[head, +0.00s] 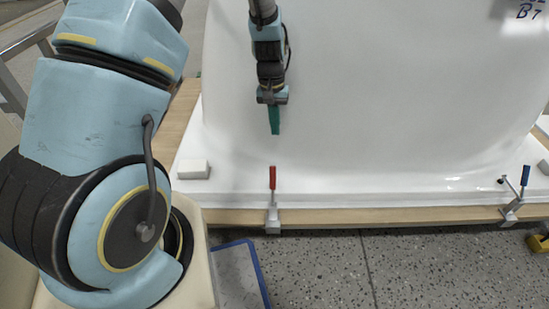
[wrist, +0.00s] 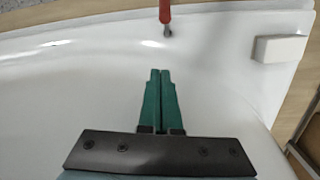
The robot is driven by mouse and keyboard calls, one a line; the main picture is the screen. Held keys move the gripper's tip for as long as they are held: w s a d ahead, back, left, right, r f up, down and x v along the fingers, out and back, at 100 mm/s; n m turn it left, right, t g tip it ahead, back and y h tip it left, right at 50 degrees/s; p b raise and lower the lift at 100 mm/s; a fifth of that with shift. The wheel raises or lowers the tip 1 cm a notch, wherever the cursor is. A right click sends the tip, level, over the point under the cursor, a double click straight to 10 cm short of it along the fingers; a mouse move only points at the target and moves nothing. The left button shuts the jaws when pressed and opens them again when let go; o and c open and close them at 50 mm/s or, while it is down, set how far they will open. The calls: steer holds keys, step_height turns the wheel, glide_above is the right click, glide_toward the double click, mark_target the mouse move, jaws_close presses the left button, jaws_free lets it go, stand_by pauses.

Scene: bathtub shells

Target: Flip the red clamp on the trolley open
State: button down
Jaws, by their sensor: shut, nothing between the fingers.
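The red clamp (head: 272,179) stands at the front edge of the trolley, its red handle upright in the head view. Its metal body (head: 272,217) grips the wooden edge below the white rim. In the wrist view the red handle (wrist: 165,12) shows at the top edge, partly cut off. My gripper (head: 275,132) has green fingers and points down in front of the white shell, above the clamp and apart from it. In the wrist view the green fingers (wrist: 161,74) are together with nothing between them, just short of the handle in the picture.
The white bathtub shell (head: 380,90) rises behind the clamp on the wooden trolley (head: 400,215). A blue-handled clamp (head: 524,180) stands at the right. A white block (head: 193,169) lies on the rim at the left. A blue-edged frame (head: 250,265) is on the speckled floor.

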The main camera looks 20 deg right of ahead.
mark_target(273, 180)
step_height(273, 180, down, 11)
steer(key=s+b, duration=0.1)
steer(key=b, duration=0.2)
steer(key=shift+s+a+r, duration=0.4)
steer(key=shift+s+r, duration=0.3)
steer(key=shift+s, duration=0.1)
steer(key=shift+s+a+r, duration=0.35)
steer(key=shift+s+r, duration=0.3)
steer(key=shift+s, duration=0.15)
